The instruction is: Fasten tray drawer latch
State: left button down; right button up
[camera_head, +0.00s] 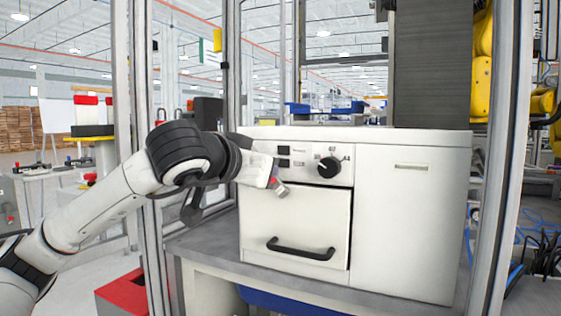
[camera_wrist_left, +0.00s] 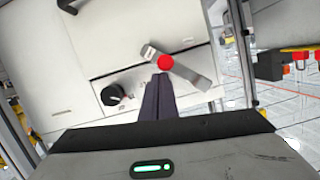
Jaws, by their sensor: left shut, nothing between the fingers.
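The tray drawer (camera_head: 295,225) is the white front with a black bar handle (camera_head: 300,248); it looks flush with its housing. The latch is a grey metal bar with a red round pivot (camera_wrist_left: 165,62), by the drawer's upper corner near the seam below the control panel. In the left wrist view the bar (camera_wrist_left: 190,72) lies slanted; whether it is fastened I cannot tell. In the head view the latch (camera_head: 279,188) is partly hidden by my left gripper (camera_head: 272,181). My left gripper is shut and empty, its dark fingers (camera_wrist_left: 160,84) close to the latch; contact is unclear.
A black knob (camera_head: 329,167) sticks out of the control panel, right of the latch. A plain white cabinet door (camera_head: 410,220) is at the right. The unit stands on a grey bench (camera_head: 205,250) between metal frame posts (camera_head: 497,150). A red box (camera_head: 122,293) is low at left.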

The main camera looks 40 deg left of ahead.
pick_arm(q)
jog(key=a+f+b, duration=0.1)
jog(key=f, duration=0.1)
jog(key=s+a+f+b, duration=0.1)
jog(key=a+f, duration=0.1)
jog(key=shift+a, duration=0.25)
pick_arm(e)
jog(key=shift+w+a+f, duration=0.2)
jog(key=shift+w+f, duration=0.05)
jog(key=shift+w, duration=0.05)
pick_arm(q)
jog(key=shift+a+f, duration=0.1)
pick_arm(e)
jog(key=shift+s, duration=0.1)
dwell(0.5)
